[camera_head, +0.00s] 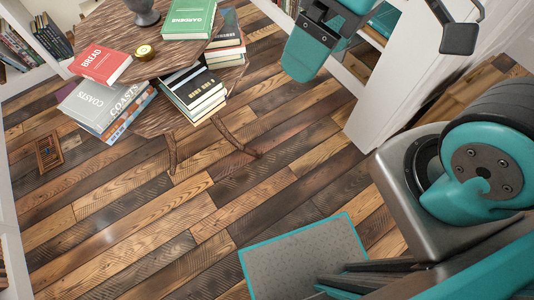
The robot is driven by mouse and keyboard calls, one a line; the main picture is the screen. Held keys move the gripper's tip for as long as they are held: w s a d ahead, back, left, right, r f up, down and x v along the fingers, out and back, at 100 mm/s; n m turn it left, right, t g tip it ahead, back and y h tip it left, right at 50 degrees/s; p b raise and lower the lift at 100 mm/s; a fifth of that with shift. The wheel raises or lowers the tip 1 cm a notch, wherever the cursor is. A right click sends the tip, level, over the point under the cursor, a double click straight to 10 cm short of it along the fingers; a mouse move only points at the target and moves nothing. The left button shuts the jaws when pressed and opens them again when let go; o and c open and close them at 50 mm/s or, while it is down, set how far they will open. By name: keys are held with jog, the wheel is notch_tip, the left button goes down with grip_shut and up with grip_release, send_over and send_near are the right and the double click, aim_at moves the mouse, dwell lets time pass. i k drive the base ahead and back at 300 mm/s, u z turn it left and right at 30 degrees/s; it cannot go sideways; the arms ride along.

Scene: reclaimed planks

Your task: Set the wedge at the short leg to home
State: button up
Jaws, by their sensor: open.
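The round wooden table (158,116) stands at the upper left with stacks of books on it. Two of its dark slim legs show, one at its front (172,152) and one reaching right to the floor (236,140). I cannot tell which leg is the short one. I cannot make out the wedge. My gripper (318,50) hangs at the top edge, right of the table and well apart from it. It is partly cut off, and its jaws are open with nothing seen in them.
A red book (100,64), a green book (188,18) and a brass tin (144,51) are on the table. A white shelf unit (395,80) stands at right. A grey teal-edged mat (300,262) lies in front.

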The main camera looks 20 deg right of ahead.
aim_at(258, 154)
jog(key=u, duration=0.05)
jog(key=k, duration=1.1)
jog(key=z, duration=0.7)
jog(key=i, duration=1.6)
jog(key=u, duration=0.6)
